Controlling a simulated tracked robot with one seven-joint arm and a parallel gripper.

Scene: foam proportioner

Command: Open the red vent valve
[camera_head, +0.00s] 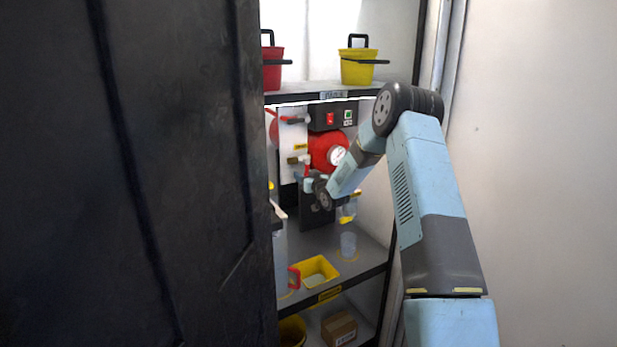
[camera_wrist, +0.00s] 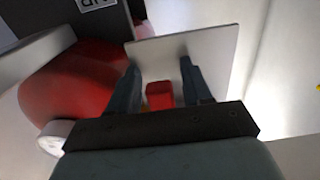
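The foam proportioner stands on the middle shelf, with a white panel (camera_head: 293,140), a red round vessel (camera_head: 328,150) and a white-faced gauge (camera_head: 337,155). In the wrist view my gripper (camera_wrist: 160,88) is open, with a small red piece (camera_wrist: 159,96) between the fingers and gaps on both sides. It may be the vent valve's handle; its base is hidden. The vessel (camera_wrist: 70,85) and gauge (camera_wrist: 55,138) are left.
A large dark door (camera_head: 140,170) fills the left of the head view. A black box (camera_head: 332,115) with a red switch is above the vessel. A clear cup (camera_head: 348,244) and yellow tray (camera_head: 315,270) are below. Red and yellow buckets (camera_head: 357,66) stand on the top shelf.

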